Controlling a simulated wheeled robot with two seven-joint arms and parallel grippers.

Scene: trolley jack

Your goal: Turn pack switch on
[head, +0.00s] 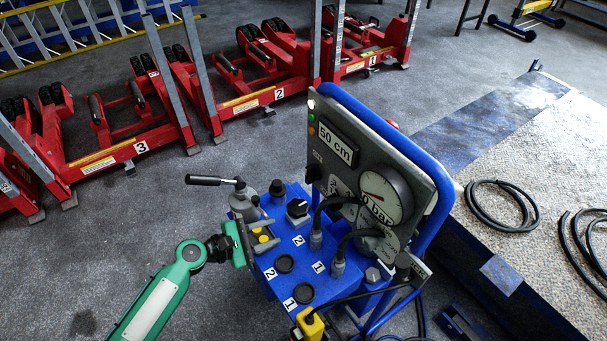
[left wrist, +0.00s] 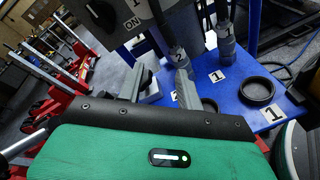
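A blue power pack (head: 290,250) with an upright grey gauge panel (head: 340,150) stands in the middle of the head view. A black rotary switch (head: 314,173) sits low on the panel's left side. In the left wrist view a black knob (left wrist: 100,12) shows at the top, cut by the frame edge, with an ON label below it. My left gripper (head: 258,248) is at the pack's left side, over the edge of its blue top, apart from the switch. Its fingers (left wrist: 162,78) are spread with nothing clearly between them.
A lever handle (head: 205,180), a black knob (head: 297,207) and hose couplings (head: 316,238) stand up from the pack's top. A blue tube frame (head: 370,115) surrounds the panel. Red jacks (head: 265,80) line the back. Black hoses (head: 500,205) lie at the right.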

